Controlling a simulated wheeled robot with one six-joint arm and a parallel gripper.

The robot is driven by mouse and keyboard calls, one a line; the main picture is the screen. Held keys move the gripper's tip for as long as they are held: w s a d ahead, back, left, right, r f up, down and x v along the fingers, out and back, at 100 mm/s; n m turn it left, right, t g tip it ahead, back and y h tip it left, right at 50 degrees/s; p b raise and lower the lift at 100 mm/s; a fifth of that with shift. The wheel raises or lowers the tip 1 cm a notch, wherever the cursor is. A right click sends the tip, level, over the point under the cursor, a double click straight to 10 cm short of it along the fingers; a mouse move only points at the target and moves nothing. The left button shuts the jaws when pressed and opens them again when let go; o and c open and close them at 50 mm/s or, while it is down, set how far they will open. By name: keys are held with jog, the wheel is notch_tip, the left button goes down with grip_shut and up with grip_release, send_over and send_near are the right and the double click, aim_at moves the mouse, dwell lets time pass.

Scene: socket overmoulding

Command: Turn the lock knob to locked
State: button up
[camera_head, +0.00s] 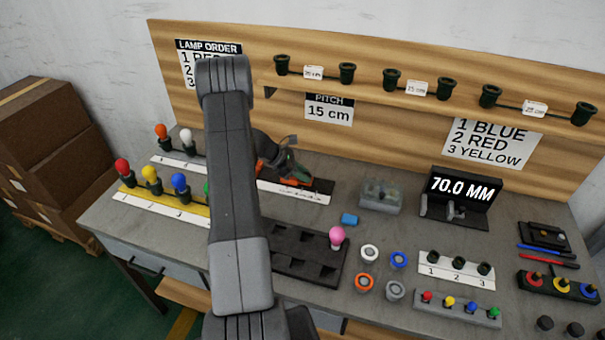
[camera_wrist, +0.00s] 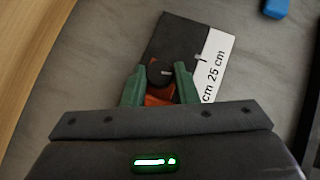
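The lock knob (camera_wrist: 163,72) is a dark round knob with a short pale mark, seen in the wrist view between my fingertips. An orange part (camera_wrist: 160,98) shows just below it. They sit on a black base plate (camera_wrist: 185,32) beside a white centimetre scale (camera_wrist: 217,60). My gripper (camera_wrist: 161,76) has green fingers standing apart, one on each side of the knob; whether they press on it is unclear. In the head view, my gripper (camera_head: 287,172) is low over the scale fixture (camera_head: 322,187), and my arm hides part of it.
A grey-green clear block (camera_head: 380,196) and a 70.0 MM display (camera_head: 460,190) stand farther right. A dark tray (camera_head: 290,262) with a pink lamp (camera_head: 337,236) is in front. Coloured lamps (camera_head: 150,178) stand at left.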

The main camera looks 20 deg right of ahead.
jog(key=shift+w+m+g, duration=0.1)
jog(key=shift+m+g, duration=0.5)
jog(key=shift+m, duration=0.3)
jog(key=o, duration=0.7)
jog(key=b+v, duration=0.2)
jog(key=v, duration=1.1)
jog(key=shift+w+a+r, duration=0.1)
jog(key=shift+r, duration=0.35)
